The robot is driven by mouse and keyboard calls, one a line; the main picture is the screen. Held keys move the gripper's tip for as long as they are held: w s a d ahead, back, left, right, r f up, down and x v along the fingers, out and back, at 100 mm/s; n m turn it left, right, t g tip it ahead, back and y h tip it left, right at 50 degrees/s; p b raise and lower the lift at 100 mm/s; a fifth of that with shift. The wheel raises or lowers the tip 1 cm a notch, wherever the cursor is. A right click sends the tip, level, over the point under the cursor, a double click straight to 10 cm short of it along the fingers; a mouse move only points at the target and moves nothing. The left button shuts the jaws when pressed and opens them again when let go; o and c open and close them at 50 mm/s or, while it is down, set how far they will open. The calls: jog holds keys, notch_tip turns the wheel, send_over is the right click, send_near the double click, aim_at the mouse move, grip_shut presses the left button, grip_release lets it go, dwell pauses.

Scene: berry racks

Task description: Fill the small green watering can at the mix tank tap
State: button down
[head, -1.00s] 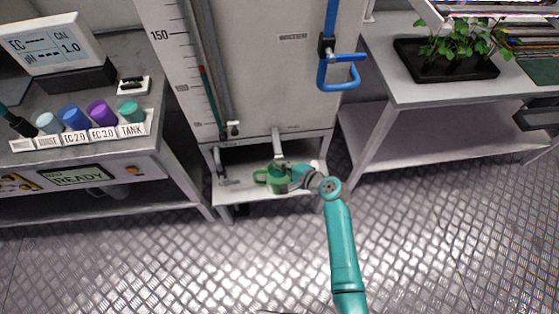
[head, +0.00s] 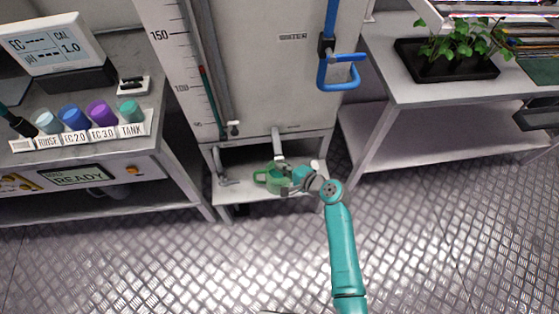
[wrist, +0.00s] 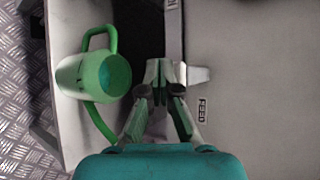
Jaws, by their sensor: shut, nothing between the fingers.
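The small green watering can (head: 271,178) stands on the low shelf under the mix tank (head: 262,75). In the wrist view the can (wrist: 78,76) lies to the left of my gripper, with its mouth showing a blue-green inside; I cannot tell whether that is water. The tank's tap (head: 278,146) sticks out above the can. In the wrist view the tap (wrist: 196,75) is just beyond my fingertips. My gripper (head: 287,180) is shut and empty, close beside the can and below the tap. Contact with the tap is unclear.
A bench on the left holds a meter (head: 50,45) and a labelled row of coloured caps (head: 75,118). A blue pipe with a handle (head: 340,72) runs up the tank's right side. A plant tray (head: 445,62) sits on the right bench. The metal floor in front is clear.

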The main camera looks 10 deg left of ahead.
jog(key=shift+s+d, duration=0.15)
jog(key=shift+s, duration=0.3)
jog(key=shift+s+d, duration=0.2)
jog(key=shift+s, duration=0.6)
jog(key=shift+s+d, duration=0.25)
jog(key=shift+s, duration=0.6)
jog(key=shift+s+d, duration=0.2)
jog(key=shift+s, duration=0.6)
